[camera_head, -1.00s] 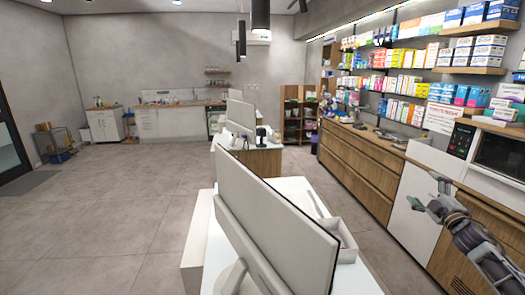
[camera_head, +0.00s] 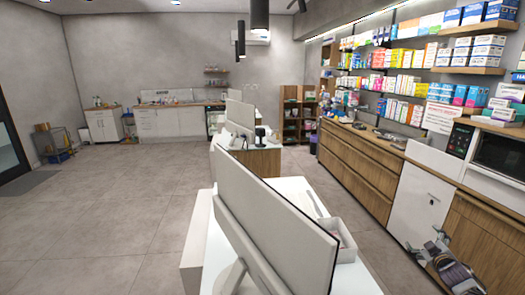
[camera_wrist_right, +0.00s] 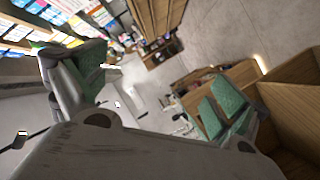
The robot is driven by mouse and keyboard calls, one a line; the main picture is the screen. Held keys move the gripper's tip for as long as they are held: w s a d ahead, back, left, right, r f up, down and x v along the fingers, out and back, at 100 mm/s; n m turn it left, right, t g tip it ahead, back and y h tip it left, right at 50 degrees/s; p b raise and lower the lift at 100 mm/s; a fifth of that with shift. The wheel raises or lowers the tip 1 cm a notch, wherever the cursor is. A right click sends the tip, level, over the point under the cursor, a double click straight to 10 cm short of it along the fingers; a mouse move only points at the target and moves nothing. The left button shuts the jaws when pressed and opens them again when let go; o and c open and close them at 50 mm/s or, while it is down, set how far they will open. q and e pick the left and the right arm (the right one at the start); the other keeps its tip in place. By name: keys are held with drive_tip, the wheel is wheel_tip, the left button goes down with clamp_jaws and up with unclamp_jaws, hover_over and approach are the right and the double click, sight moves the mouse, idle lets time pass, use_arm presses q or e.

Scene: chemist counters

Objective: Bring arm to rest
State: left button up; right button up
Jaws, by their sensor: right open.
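My right gripper (camera_head: 425,246) is low at the right of the head view, in front of the white cabinet door (camera_head: 418,200) below the counter. In the right wrist view the same gripper (camera_wrist_right: 160,85) has its two green-padded fingers wide apart. Nothing is between them. My right forearm runs down out of the head view at the bottom right. My left gripper is in neither view.
A white counter with a large monitor (camera_head: 275,225) and a white tray (camera_head: 338,238) stands close in front. Wooden drawers (camera_head: 355,165) and stocked shelves (camera_head: 405,85) line the right side. A microwave (camera_head: 500,155) sits at far right. The floor (camera_head: 110,220) at left is clear.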

drive_tip(key=s+a+f+g, duration=0.1)
drive_tip(key=s+f, duration=0.2)
drive_tip(key=f, duration=0.5)
drive_tip(key=s+a+f+m+g, duration=0.1)
drive_tip(key=s+a+f, duration=0.15)
drive_tip(key=f, duration=0.45)
drive_tip(key=s+f+g, duration=0.1)
drive_tip(key=s+f, duration=0.2)
drive_tip(key=f, duration=0.5)
drive_tip(key=s+a+f+g+y, duration=0.1)
drive_tip(key=s+a+f, duration=0.2)
drive_tip(key=s+f, duration=0.3)
drive_tip(key=s+a+f+m+g, duration=0.1)
drive_tip(key=s+a+f+g, duration=0.2)
drive_tip(key=f, duration=0.4)
drive_tip(key=s+a+f+y, duration=0.1)
drive_tip(key=s+a+f, duration=0.2)
drive_tip(key=s+f, duration=0.4)
drive_tip(key=s+a+f+g, duration=0.2)
drive_tip(key=s+a+f, duration=0.4)
drive_tip(key=s, duration=0.6)
drive_tip(key=s+a+f+m+g+y, duration=0.1)
drive_tip(key=s+a+f+g, duration=0.1)
drive_tip(key=s+a+f, duration=0.4)
drive_tip(key=s+a+f+g+y, duration=0.1)
drive_tip(key=s+a+f, duration=0.5)
drive_tip(key=s+a, duration=0.6)
drive_tip(key=s+g, duration=0.1)
drive_tip(key=s, duration=0.7)
drive_tip(key=shift+g, duration=0.4)
